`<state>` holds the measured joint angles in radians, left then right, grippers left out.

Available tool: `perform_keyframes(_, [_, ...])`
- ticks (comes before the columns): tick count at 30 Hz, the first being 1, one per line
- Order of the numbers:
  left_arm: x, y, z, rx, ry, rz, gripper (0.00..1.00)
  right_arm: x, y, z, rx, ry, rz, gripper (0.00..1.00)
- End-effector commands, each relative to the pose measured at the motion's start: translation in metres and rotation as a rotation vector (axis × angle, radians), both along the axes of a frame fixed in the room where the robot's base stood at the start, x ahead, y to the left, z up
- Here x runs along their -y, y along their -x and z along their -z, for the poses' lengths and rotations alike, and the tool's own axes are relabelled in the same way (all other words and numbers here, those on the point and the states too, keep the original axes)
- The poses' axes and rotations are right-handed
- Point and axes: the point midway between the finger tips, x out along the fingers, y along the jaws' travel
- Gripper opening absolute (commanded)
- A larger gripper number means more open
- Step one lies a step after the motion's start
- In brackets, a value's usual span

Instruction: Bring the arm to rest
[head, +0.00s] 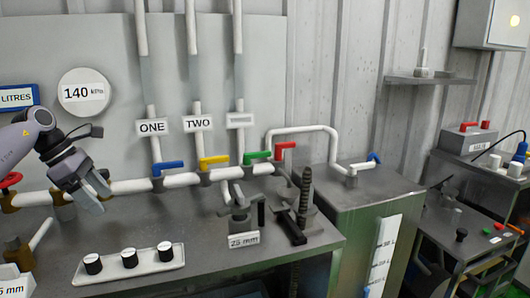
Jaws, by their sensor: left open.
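My left arm comes in from the left edge, and its grey gripper (99,196) hangs in front of the white pipe run at the left. Its jaws are open and point down and to the right, with nothing seen between them. The gripper covers part of the pipe and a brass fitting behind it; I cannot tell how far it is from them. My right gripper is not in view.
Blue (168,168), yellow (213,160), green (258,155) and red (285,146) valve handles line the pipes. A white tray (130,276) with three black-and-white knobs lies on the bench. A vise-like fixture (240,219) stands right. The bench between gripper and tray looks clear.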

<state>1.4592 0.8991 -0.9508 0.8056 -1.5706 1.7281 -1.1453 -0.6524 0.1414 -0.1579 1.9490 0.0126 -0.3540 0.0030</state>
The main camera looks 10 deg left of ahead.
Motion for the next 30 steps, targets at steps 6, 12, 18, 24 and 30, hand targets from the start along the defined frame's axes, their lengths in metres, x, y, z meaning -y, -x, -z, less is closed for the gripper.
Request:
perform_keyframes(6, [0.099, -0.029, 0.061, 0.03, 0.226, 0.015, 0.75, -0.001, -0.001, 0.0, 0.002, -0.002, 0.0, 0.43])
perform_keyframes(12, [0.201, -0.03, 0.109, -0.005, 0.553, -0.057, 0.75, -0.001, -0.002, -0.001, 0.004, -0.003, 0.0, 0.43])
perform_keyframes(18, [0.283, -0.011, 0.139, -0.125, 0.926, -0.231, 0.75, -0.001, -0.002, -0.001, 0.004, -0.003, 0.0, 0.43])
perform_keyframes(24, [0.329, 0.012, 0.158, -0.319, 1.289, -0.503, 0.75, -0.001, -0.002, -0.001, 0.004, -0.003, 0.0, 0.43])
perform_keyframes(30, [0.34, 0.036, 0.182, -0.57, 1.612, -0.869, 0.75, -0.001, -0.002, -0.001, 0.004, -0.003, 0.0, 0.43])
